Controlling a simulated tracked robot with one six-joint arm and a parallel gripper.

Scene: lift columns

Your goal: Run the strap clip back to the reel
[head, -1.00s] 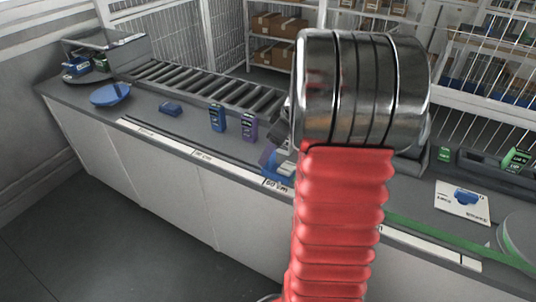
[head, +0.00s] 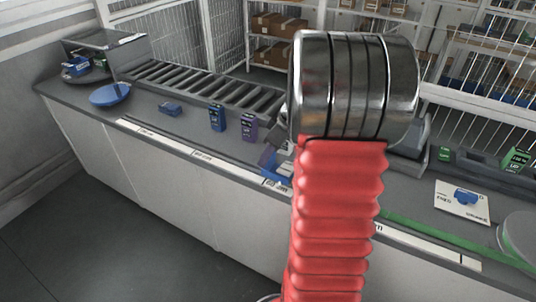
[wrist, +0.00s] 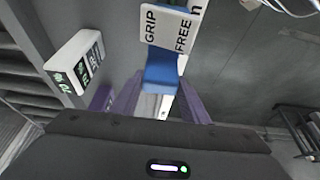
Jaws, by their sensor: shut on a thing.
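My gripper (wrist: 163,98) has purple fingers, shut on a blue clip (wrist: 161,74) with a white label reading GRIP and FREE. In the head view my gripper (head: 267,157) is partly hidden behind my arm, with the blue clip (head: 279,173) at the white scale strip on the counter's front edge. A green strap (head: 430,234) runs along the front edge from behind my arm to the right. The grey round reel (head: 520,238) is at the far right, cut off by the picture's edge. The strap's join to the clip is hidden.
The grey counter holds a blue box (head: 217,117), a purple box (head: 249,126), a flat blue box (head: 170,108) and a blue disc (head: 110,95). A roller conveyor (head: 200,83) lies behind. A white card (head: 446,205) with a blue piece lies near the reel.

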